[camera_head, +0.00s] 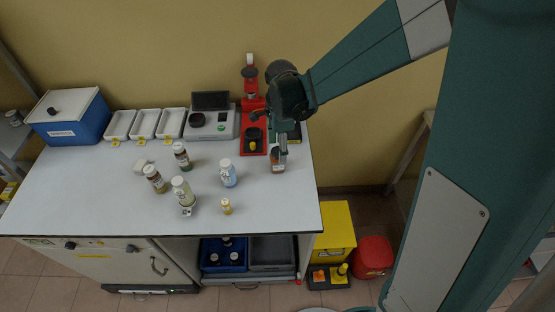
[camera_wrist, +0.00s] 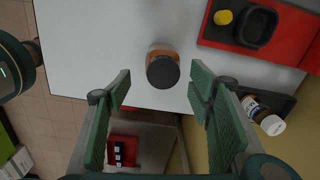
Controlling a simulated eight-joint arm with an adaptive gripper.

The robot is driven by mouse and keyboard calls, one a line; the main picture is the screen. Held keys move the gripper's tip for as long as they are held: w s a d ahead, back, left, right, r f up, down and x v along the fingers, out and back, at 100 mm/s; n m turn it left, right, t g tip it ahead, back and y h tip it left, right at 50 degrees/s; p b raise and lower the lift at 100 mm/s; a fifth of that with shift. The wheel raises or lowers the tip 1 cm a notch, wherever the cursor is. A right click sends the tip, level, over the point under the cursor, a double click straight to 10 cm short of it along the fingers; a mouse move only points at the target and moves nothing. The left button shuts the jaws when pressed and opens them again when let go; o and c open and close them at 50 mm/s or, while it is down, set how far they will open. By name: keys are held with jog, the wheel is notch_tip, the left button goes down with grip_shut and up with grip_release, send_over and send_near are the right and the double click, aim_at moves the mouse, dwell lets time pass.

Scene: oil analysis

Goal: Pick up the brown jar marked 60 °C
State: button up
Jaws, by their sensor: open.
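A brown jar (camera_head: 278,164) with a dark lid stands near the right edge of the white table; any 60 °C marking is too small to read. In the wrist view the jar (camera_wrist: 163,67) shows from above, its dark round lid lying between and just beyond my two fingertips. My gripper (camera_head: 283,148) is open and empty, pointing down over the jar and partly covering it in the head view. In the wrist view my gripper (camera_wrist: 160,85) has a finger on each side, with clear gaps to the jar.
A red stand (camera_head: 252,140) with a black part is close left of the jar. Several bottles, including a light blue one (camera_head: 228,173), stand mid-table. White trays (camera_head: 145,123) and a blue box (camera_head: 70,117) are at the back left. The table's front right is clear.

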aim_at(277, 151)
jog(key=shift+w+a+f+m, duration=0.1)
jog(key=shift+a+f+m, duration=0.1)
jog(key=shift+f, duration=0.25)
jog(key=shift+w+a+f+m, duration=0.1)
jog(key=shift+a+f, duration=0.1)
jog(key=shift+f, duration=0.2)
jog(key=shift+f, duration=1.25)
jog(key=shift+f, duration=0.15)
jog(key=shift+f+b, duration=0.35)
jog(key=shift+f, duration=2.15)
jog(key=c, duration=1)
